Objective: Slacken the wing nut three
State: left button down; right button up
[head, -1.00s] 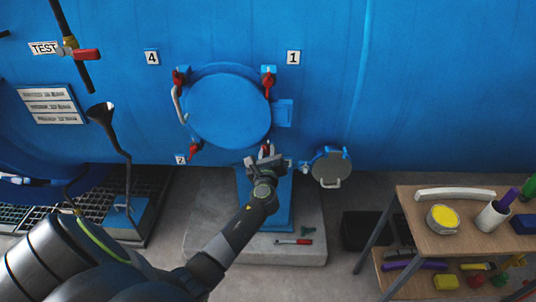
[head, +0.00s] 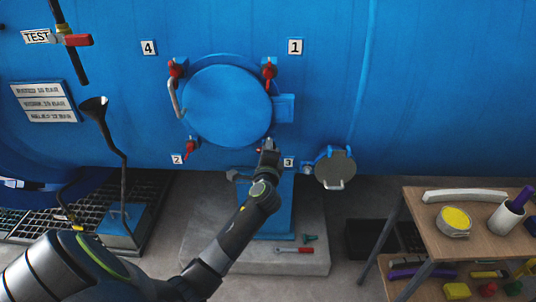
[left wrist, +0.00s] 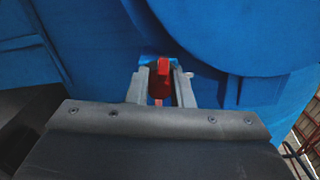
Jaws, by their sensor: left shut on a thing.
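The round blue hatch cover (head: 228,106) is on the blue vessel wall, with red wing nuts around its rim. Wing nut three is at the lower right of the cover, beside the label 3 (head: 288,162). It is mostly hidden by my left gripper (head: 268,146) in the head view. In the left wrist view the red wing nut three (left wrist: 163,72) stands between the two fingers of my left gripper (left wrist: 161,88), which is shut on it. My right gripper is not in view.
Red wing nuts also show by labels 4 (head: 177,68), 1 (head: 269,71) and 2 (head: 191,148). A small round grey port (head: 335,168) is right of label 3. A wooden shelf unit (head: 415,205) stands at the right. A red-handled tool (head: 293,250) lies on the plinth.

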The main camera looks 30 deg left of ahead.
pick_arm(q)
jog(key=n+b, duration=0.1)
jog(key=n, duration=0.1)
jog(key=n+b, duration=0.1)
jog(key=n, duration=0.1)
jog(key=n+b, duration=0.1)
jog(key=shift+f+n, duration=0.3)
jog(key=shift+n, duration=0.1)
jog(key=n+b, duration=0.3)
jog(key=n, duration=0.1)
jog(key=n+b, duration=0.1)
jog(key=n, duration=0.1)
jog(key=shift+n, duration=0.6)
jog(key=shift+n+b, duration=0.45)
jog(key=shift+n, duration=0.05)
jog(key=c, duration=1.3)
grip_release()
jog(key=shift+r, duration=0.1)
